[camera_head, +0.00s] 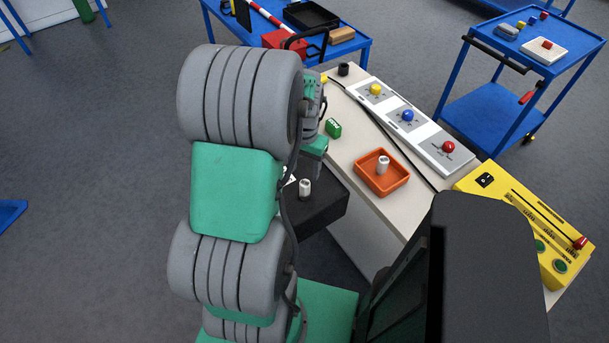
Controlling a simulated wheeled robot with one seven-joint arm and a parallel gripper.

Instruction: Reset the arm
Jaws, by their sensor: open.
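My arm rises in the middle of the view as thick grey and green links. My gripper (316,150) shows only partly behind these links, over the left edge of the white table (349,149). Its fingertips are mostly hidden; it appears open, with nothing seen held. A white cylinder (305,188) stands upright on a black surface (327,206) just below the gripper. Another white cylinder (383,166) stands upright in an orange tray (369,182) to the right.
A panel with yellow, blue and red buttons (407,116) lines the table's far side. A yellow box (507,210) with a slider and a red knob (580,243) sits at the right. Blue carts (484,113) stand behind. The floor at left is mostly clear.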

